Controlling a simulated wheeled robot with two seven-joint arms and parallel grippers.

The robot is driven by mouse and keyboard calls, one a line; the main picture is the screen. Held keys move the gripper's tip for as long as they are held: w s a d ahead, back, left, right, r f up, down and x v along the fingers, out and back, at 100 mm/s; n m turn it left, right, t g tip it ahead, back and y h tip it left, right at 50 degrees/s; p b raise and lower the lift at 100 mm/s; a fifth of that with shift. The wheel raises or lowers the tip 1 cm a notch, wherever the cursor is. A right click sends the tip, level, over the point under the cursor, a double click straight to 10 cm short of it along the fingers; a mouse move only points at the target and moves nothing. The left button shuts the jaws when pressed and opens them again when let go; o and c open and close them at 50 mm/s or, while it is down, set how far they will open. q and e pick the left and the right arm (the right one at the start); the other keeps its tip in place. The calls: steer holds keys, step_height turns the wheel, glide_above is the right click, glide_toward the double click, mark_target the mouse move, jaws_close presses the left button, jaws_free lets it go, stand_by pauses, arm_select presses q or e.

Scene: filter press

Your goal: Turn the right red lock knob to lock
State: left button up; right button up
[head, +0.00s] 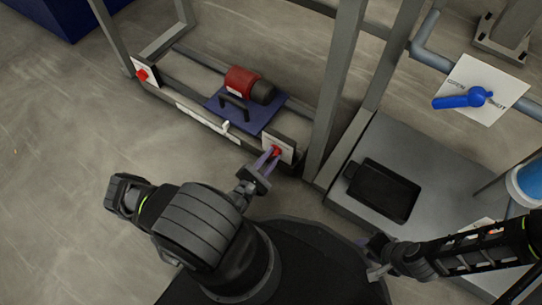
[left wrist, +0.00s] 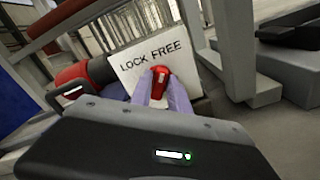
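The right red lock knob (head: 277,151) sits on a small white plate (head: 279,144) at the right end of the low frame rail. In the left wrist view the knob (left wrist: 160,82) stands in front of the white plate (left wrist: 135,62), which is marked LOCK and FREE. The knob looks nearly upright, leaning slightly. My left gripper (head: 266,160) is at the knob, with its two purple fingers on either side of it; in the left wrist view the fingers (left wrist: 161,95) flank the knob's lower part. Whether they press on it is unclear. My right gripper (head: 376,268) is low at the right, partly hidden.
Another red knob (head: 142,75) is on the rail's left end. A red and black motor (head: 248,85) sits on a blue plate (head: 225,112). A grey upright post (head: 338,85) stands right of the knob. A black tray (head: 382,190) and blue valve handle (head: 462,100) are further right.

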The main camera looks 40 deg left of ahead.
arm_select(q)
jaws_close()
steer(key=shift+n, duration=0.5)
steer(key=n+p, duration=0.1)
steer(key=n, duration=0.3)
steer(key=shift+a, duration=0.1)
steer(key=n, duration=0.4)
steer(key=shift+a+n, duration=0.15)
steer(key=shift+n, duration=0.25)
steer(key=n, duration=0.4)
steer(key=shift+a+b, duration=0.1)
steer(key=shift+b, duration=0.25)
steer(key=shift+o, duration=2.1)
jaws_free()
